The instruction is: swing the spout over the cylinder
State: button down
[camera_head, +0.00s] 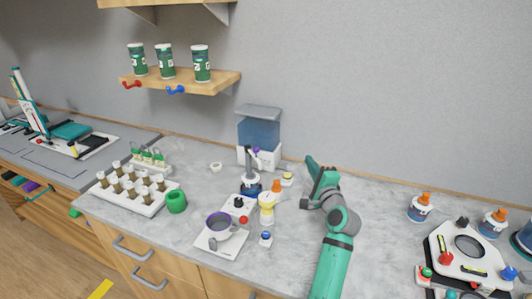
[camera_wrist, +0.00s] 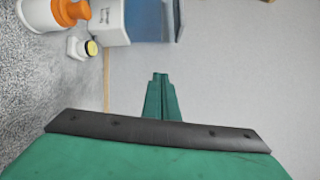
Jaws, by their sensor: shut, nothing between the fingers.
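A dispenser with a blue tank (camera_head: 259,131) and a white body (camera_head: 268,158) stands against the wall; its tank also shows in the wrist view (camera_wrist: 146,20). A dark upright piece with a purple tip (camera_head: 249,172) stands in front of it; I cannot tell whether this is the spout. No part is clearly recognisable as the cylinder. My gripper (camera_head: 310,160) is right of the dispenser, apart from it, above the counter near the wall. Its green fingers (camera_wrist: 160,78) are shut and empty in the wrist view.
A vial rack (camera_head: 140,195) is left.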

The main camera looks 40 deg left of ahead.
aim_at(257, 152)
jog(key=s+a+f+n+g, duration=0.1)
jog(key=a+g, duration=0.1)
jog(key=a, duration=1.6)
jog(key=shift+a+f+n+g+y, duration=0.2)
jog(key=shift+f+n+g+y, duration=0.1)
jog(key=shift+g, duration=0.1)
jog(key=shift+s, duration=0.1)
jog(key=s, duration=0.1)
jog(key=s+a, duration=0.1)
jog(key=shift+s, duration=0.3)
jog(key=f+v, duration=0.1)
jog(key=v, duration=0.9)
jog(key=shift+s+d+r, duration=0.2)
jog(key=shift+d+r, duration=0.15)
jog(key=shift+r, duration=0.05)
